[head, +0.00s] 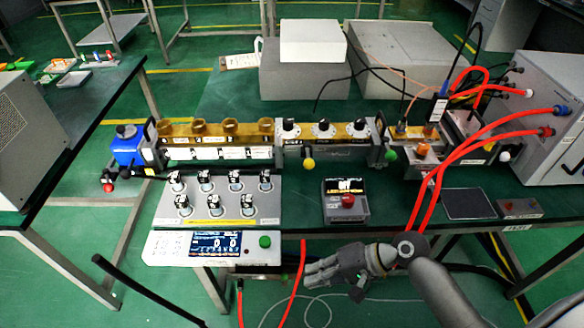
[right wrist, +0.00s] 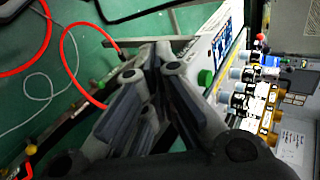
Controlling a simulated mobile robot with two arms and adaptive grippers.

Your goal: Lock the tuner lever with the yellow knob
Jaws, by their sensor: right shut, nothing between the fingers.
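The tuner lever's yellow knob (head: 308,164) is a small ball under the row of black dials (head: 323,129) on the waveguide assembly in the head view. The lever behind it is too small to tell whether it is locked. My right gripper (head: 310,273) is shut and empty in front of the bench's front edge, below and apart from the yellow knob. Its closed fingers also fill the middle of the right wrist view (right wrist: 155,70). My left gripper does not show.
A box with a red button (head: 348,201) and a panel of several switches (head: 218,205) stand in front of the waveguide. A display panel with a green button (head: 265,241) is left of my right gripper. Red cables (head: 437,177) hang to the right.

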